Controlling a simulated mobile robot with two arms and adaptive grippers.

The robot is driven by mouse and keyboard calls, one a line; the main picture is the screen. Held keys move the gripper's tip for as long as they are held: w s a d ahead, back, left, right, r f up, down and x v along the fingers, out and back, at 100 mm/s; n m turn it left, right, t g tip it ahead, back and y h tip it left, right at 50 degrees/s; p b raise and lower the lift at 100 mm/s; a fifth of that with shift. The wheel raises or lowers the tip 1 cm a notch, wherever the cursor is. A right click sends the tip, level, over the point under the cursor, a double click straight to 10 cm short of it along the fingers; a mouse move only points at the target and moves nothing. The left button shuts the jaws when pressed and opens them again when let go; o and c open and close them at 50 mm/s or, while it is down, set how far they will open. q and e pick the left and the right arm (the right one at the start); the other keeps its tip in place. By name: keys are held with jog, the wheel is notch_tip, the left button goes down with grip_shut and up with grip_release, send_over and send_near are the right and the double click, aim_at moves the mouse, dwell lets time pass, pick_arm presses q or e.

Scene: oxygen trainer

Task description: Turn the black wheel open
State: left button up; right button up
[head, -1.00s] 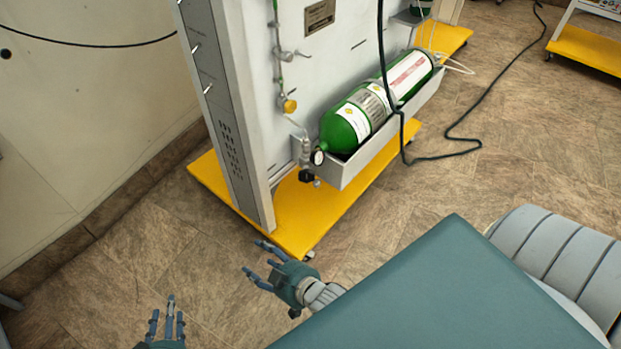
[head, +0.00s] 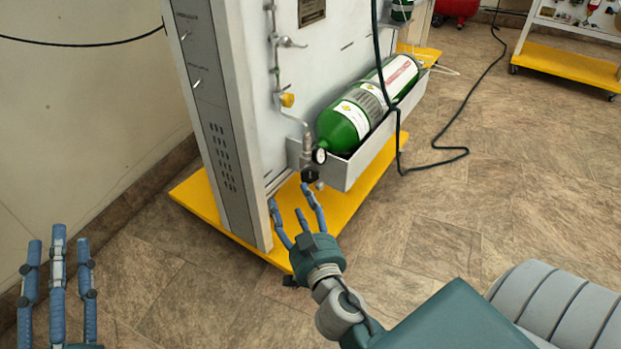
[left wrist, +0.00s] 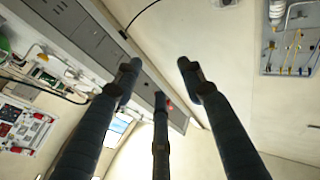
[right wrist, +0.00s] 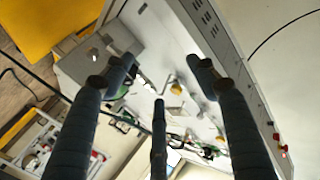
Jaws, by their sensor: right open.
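The black wheel (head: 310,175) is a small dark knob at the valve end of the green cylinder (head: 345,128), just below a round gauge (head: 319,156). My right gripper (head: 293,206) is open and empty, its fingers pointing up toward the wheel from below in the head view. The fingertips look close to the wheel, but I cannot tell whether they touch. In the right wrist view the fingers (right wrist: 160,80) are spread and I cannot make out the wheel. My left gripper (head: 58,255) is open and empty at the lower left, far from the wheel.
The cylinder lies in a grey tray (head: 362,168) on the tall panel (head: 235,110), which stands on a yellow base (head: 195,200). A yellow knob (head: 287,100) sits on the pipe above. A black cable (head: 440,163) hangs down and runs over the floor.

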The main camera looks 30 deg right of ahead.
aim_at(311, 176)
jog(key=s+d+f+m+h, duration=0.1)
jog(key=d+f+m+h, duration=0.15)
jog(key=d, duration=0.25)
jog(key=shift+g+h, duration=0.35)
jog(key=shift+g, duration=0.05)
jog(key=p+x, duration=0.1)
jog(key=x, duration=0.4)
jog(key=p+x, duration=0.1)
jog(key=x, duration=0.4)
jog(key=shift+d+r, duration=0.2)
jog(key=shift+w+d, duration=0.2)
jog(key=shift+w, duration=0.1)
pick_arm(q)
notch_tip(311, 176, down, 11)
jog(key=a+g+y, duration=0.1)
jog(key=g, duration=0.4)
jog(key=shift+w+a+g+y, duration=0.15)
jog(key=shift+w+g+y, duration=0.05)
jog(key=shift+g+y, duration=0.1)
jog(key=shift+f, duration=0.1)
pick_arm(e)
jog(key=c, duration=1.1)
